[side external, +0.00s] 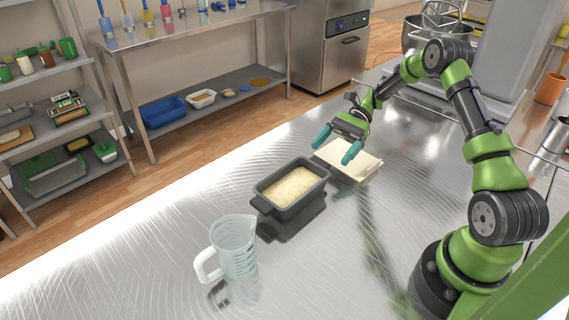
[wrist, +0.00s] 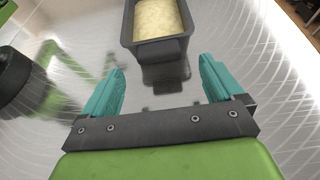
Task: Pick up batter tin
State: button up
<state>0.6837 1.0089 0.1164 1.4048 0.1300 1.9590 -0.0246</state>
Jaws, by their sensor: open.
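The batter tin (side external: 273,202) is a dark grey loaf tin with pale yellow batter in it. It stands upright on the steel table in the side external view. In the wrist view the tin (wrist: 128,22) shows at the top centre, ahead of the fingertips, with its near end wall and handle facing me and its far end cut off. My gripper (side external: 337,140) has teal fingers, is open and empty, and hangs above the table behind and to the right of the tin. The open fingers (wrist: 160,75) also show in the wrist view, apart from the tin.
A clear measuring jug (side external: 236,247) stands in front and left of the tin. A stack of cream sheets (side external: 349,163) lies close on its right, below my gripper. A large mixer (side external: 440,30) stands at the back right.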

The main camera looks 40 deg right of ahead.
aim_at(323, 161)
jog(key=x, duration=0.3)
jog(key=shift+s+a, duration=0.1)
jog(key=shift+a, duration=0.2)
jog(key=c, duration=1.3)
jog(key=shift+r, duration=0.2)
